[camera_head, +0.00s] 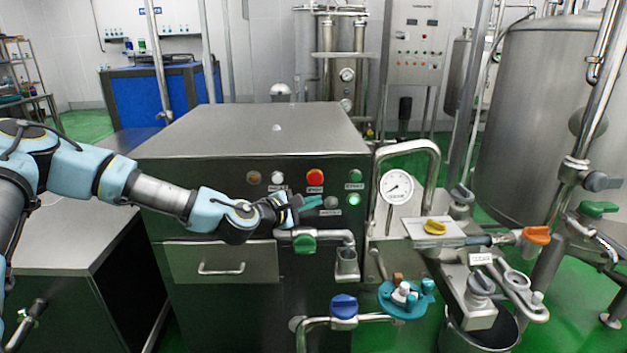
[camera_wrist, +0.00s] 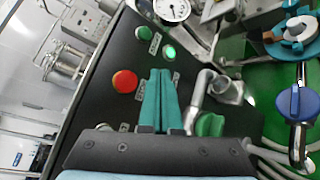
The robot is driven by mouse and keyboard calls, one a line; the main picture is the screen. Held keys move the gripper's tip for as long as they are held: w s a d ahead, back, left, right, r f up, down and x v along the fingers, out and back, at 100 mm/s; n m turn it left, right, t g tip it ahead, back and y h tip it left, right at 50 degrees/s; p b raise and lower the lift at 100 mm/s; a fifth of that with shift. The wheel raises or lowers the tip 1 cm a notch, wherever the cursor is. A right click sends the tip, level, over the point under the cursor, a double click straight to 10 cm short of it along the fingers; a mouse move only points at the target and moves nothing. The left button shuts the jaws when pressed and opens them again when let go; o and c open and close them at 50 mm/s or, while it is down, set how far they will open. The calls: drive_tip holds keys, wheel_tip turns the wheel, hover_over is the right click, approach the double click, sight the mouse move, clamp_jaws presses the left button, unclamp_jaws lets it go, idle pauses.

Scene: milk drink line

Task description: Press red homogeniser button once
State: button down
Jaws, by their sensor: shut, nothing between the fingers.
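The red homogeniser button (camera_head: 315,177) is a round raised knob on the front panel of the dark, steel-topped machine (camera_head: 250,135). It also shows in the wrist view (camera_wrist: 125,81), left of my fingers. My gripper (camera_head: 318,201) is in front of the panel, just below the red button in the head view, and looks apart from it. Its teal fingers (camera_wrist: 161,75) are shut together with nothing between them. A lit green button (camera_head: 354,199) and a darker green button (camera_head: 355,175) sit right of the red one. The label under the red button is too small to read.
Left of the red button are a white button (camera_head: 277,177) and an amber one (camera_head: 254,177). A pipe with a green valve handle (camera_head: 304,243) juts out below my gripper. A pressure gauge (camera_head: 397,187) and curved pipe stand to the right.

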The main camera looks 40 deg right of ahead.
sight(320, 182)
drive_tip(key=w+d+b, duration=0.2)
drive_tip(key=w+d, duration=0.3)
drive_tip(key=w, duration=0.1)
drive_tip(key=shift+w+d, duration=0.2)
drive_tip(key=shift+d, duration=0.05)
drive_tip(key=shift+w, duration=0.1)
idle(2.0)
drive_tip(key=shift+w+d+b, duration=0.25)
drive_tip(key=shift+b, duration=0.1)
drive_tip(key=shift+w+d+b, duration=0.3)
drive_tip(key=shift+w, duration=0.05)
idle(0.7)
idle(0.3)
drive_tip(key=shift+s+a, duration=0.6)
drive_tip(key=shift+s, duration=0.05)
